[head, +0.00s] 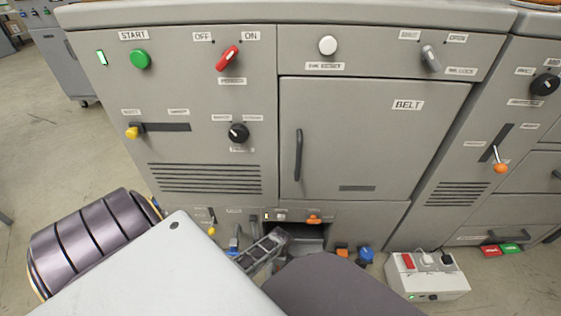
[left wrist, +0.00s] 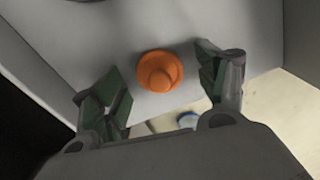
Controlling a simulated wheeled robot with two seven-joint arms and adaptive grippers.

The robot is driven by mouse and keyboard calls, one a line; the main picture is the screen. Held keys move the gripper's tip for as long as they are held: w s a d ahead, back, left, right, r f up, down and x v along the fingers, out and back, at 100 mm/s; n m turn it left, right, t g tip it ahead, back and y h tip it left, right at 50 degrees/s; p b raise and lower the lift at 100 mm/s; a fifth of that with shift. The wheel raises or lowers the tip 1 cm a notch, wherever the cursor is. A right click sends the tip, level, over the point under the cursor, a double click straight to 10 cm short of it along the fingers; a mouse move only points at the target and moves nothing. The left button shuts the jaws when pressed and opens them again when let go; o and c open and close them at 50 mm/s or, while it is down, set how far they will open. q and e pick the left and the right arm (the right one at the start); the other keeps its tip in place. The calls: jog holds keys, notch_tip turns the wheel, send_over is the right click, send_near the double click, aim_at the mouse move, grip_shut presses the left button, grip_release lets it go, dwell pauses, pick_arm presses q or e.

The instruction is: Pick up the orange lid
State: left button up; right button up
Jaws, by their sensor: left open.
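An orange lid (left wrist: 160,71) with a round knob sits on a grey surface in the left wrist view. My left gripper (left wrist: 160,88) is open, with one green-padded finger on each side of the lid and visible space between. I cannot tell how far above it the fingers are. In the head view the left gripper (head: 264,248) is in front of the opening, partly hidden by my arm. My right gripper is not in view.
A smaller orange piece (head: 342,252) and a blue one (head: 365,255) are low beside the opening. A white power box (head: 427,278) stands on the floor at right. The grey machine front (head: 372,150) carries switches, levers and a door. Open floor lies at left.

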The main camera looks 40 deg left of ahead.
pick_arm(q)
jog(key=c, duration=0.9)
jog(key=shift+r, duration=0.15)
jog(key=shift+c, duration=0.2)
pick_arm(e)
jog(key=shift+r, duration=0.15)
pick_arm(q)
jog(key=shift+r+p, duration=0.85)
jog(key=shift+r, duration=0.2)
notch_tip(320, 180, up, 5)
jog(key=p, duration=0.3)
jog(key=shift+r+p, duration=0.6)
jog(key=shift+r, duration=0.15)
jog(key=shift+r+p, duration=0.3)
jog(key=shift+r, duration=0.2)
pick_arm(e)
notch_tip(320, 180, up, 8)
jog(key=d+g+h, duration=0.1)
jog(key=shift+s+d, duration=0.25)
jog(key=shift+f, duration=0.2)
